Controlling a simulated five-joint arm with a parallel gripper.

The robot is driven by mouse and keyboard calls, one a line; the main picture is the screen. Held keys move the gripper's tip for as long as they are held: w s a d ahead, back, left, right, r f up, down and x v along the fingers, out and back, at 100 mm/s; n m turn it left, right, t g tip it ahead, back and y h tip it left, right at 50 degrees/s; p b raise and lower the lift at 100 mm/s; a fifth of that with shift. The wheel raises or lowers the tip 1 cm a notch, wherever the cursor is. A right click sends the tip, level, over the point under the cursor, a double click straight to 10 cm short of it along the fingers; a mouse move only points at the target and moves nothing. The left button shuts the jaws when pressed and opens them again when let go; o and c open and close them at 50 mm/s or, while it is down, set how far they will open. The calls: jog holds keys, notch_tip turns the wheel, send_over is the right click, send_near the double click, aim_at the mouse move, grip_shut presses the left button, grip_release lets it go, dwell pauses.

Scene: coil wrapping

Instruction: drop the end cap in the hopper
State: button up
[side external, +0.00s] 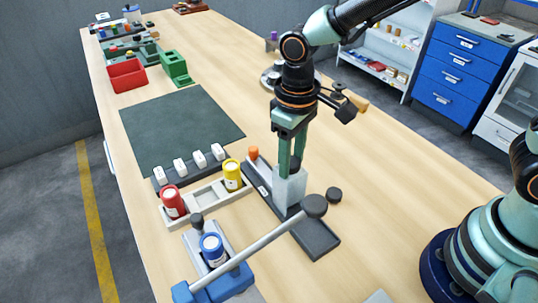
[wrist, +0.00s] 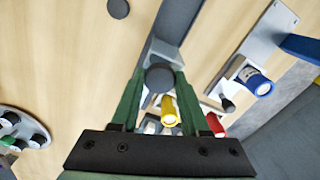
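My gripper (side external: 292,165) points down at the pale grey upright hopper (side external: 288,190), its fingertips at or just inside the top. In the wrist view, a dark round end cap (wrist: 160,77) sits between the two green fingertips, which flank it closely on both sides. My gripper appears shut on it. The hopper's pale wall (wrist: 162,48) shows around the cap in the wrist view. In the side view the cap is hidden by the fingers and hopper.
A dark disc (side external: 334,194) lies on the table right of the hopper. A lever with a dark knob (side external: 315,206) reaches from the blue press (side external: 212,288) close to the hopper. Red (side external: 172,203) and yellow (side external: 232,175) spools stand left. A dark green mat (side external: 180,125) lies behind.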

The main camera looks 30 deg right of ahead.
jog(key=shift+s+d+f, duration=0.1)
jog(key=shift+f, duration=0.2)
